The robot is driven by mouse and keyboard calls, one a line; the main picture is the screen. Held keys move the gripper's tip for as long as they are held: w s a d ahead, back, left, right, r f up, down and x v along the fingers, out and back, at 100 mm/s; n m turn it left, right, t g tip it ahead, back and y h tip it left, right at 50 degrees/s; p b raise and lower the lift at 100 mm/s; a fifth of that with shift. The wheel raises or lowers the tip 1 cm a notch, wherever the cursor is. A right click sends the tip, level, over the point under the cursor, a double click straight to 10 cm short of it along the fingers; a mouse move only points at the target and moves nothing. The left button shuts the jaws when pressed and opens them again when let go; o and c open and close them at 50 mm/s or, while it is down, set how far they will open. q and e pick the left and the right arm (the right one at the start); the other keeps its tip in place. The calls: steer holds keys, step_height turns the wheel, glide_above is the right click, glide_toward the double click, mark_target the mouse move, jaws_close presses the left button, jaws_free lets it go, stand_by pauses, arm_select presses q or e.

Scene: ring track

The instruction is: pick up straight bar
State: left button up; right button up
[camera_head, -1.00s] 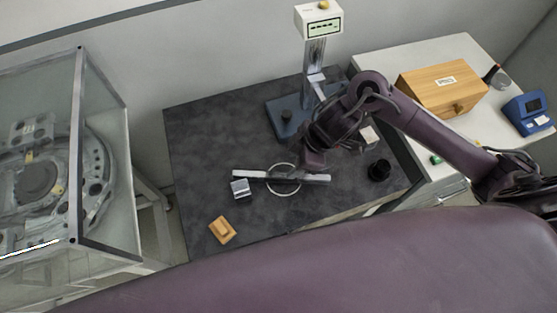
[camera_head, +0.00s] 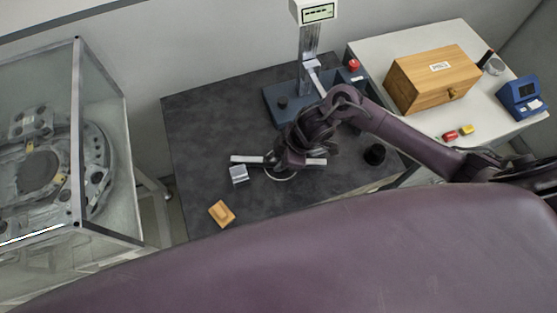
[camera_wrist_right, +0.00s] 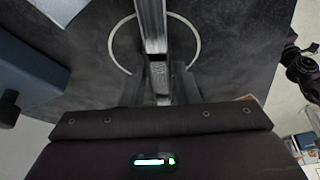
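The straight bar (camera_head: 246,159) is a light grey metal strip lying across a thin pale ring (camera_head: 283,179) on the dark table. My right gripper (camera_head: 289,166) is low over the middle of the bar and hides that part in the head view. In the right wrist view the bar (camera_wrist_right: 153,25) runs from the top edge down to between the fingers of my right gripper (camera_wrist_right: 163,90). The fingers look dark and stand apart on either side of the bar; I see no clear grip on it. My left gripper is not in view.
A grey metal block (camera_head: 238,174) lies close to the bar's left end. A wooden block (camera_head: 222,213) is nearer me. A blue-based stand (camera_head: 283,117) with a display is behind, and a black cup-like object (camera_head: 374,154) is right. A wooden box (camera_head: 432,80) sits on the white side table.

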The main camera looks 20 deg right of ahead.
jaws_close()
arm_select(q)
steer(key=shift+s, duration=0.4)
arm_select(e)
steer(key=shift+w+r, duration=0.1)
steer(key=shift+r, duration=0.05)
steer(key=shift+r, duration=0.55)
step_height(320, 180, up, 8)
steer(key=shift+f+p, duration=0.1)
steer(key=shift+p, duration=0.2)
step_height(320, 180, up, 11)
steer(key=p, duration=0.3)
arm_select(q)
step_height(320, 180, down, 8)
steer(key=b, duration=1.1)
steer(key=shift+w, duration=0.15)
arm_select(e)
steer(key=w+d+f+m+t+h, duration=0.3)
steer(key=w+d+m, duration=0.3)
steer(key=m, duration=0.8)
steer(key=shift+w+d+h, duration=0.35)
steer(key=shift+d+h, duration=0.1)
steer(key=shift+h, duration=0.15)
